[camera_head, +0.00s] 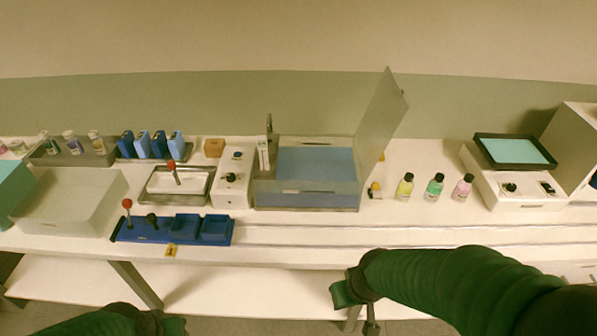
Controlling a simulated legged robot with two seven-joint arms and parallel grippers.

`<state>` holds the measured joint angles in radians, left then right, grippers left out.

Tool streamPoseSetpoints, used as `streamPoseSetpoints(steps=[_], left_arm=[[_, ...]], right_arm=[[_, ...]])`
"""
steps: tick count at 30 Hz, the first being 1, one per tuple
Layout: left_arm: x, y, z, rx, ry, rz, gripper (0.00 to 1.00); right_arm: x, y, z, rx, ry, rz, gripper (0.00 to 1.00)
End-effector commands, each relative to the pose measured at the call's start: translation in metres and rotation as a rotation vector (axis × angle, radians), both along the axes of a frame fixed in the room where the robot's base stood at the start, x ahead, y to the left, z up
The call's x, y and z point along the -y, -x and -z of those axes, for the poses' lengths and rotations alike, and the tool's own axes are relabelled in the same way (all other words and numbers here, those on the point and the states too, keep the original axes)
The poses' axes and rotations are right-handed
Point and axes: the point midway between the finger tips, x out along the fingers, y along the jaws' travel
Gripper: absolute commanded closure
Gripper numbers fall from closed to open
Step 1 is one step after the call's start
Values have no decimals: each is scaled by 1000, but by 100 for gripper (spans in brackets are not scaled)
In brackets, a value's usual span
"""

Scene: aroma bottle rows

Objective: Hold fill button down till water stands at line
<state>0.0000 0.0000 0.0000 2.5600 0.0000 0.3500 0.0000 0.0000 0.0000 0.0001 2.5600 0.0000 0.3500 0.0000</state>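A clear-walled tank (305,201) stands at the middle of the bench with its lid (382,118) tilted up on the right. A flat blue surface (315,163) shows inside; I cannot tell how it stands against any line. A small white marked strip (263,155) is at the tank's left. A white control box (231,190) left of the tank carries dark controls; I cannot tell which is the fill button. My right gripper (352,298) is below the bench's front edge, away from the box. My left gripper (163,323) is at the bottom edge, partly cut off. Both openings are unclear.
Three bottles, yellow (405,187), green (434,187) and pink (462,188), stand right of the tank. A blue rack (175,230) with a red-knobbed lever lies at the front left. A metal tray (178,185) sits behind it. A white device (513,190) stands right.

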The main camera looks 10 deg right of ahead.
Motion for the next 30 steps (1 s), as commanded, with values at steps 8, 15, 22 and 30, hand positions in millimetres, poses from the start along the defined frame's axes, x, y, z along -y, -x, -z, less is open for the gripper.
streamPoseSetpoints(steps=[8, 15, 22, 30], left_arm=[[0, 0, 0, 0, 0, 0, 64], [0, 0, 0, 0, 0, 0, 68], [0, 0, 0, 0, 0, 0, 98], [0, 0, 0, 0, 0, 0, 100]], right_arm=[[0, 0, 0, 0, 0, 0, 64], [0, 0, 0, 0, 0, 0, 64], [0, 0, 0, 0, 0, 0, 64], [0, 0, 0, 0, 0, 0, 64]])
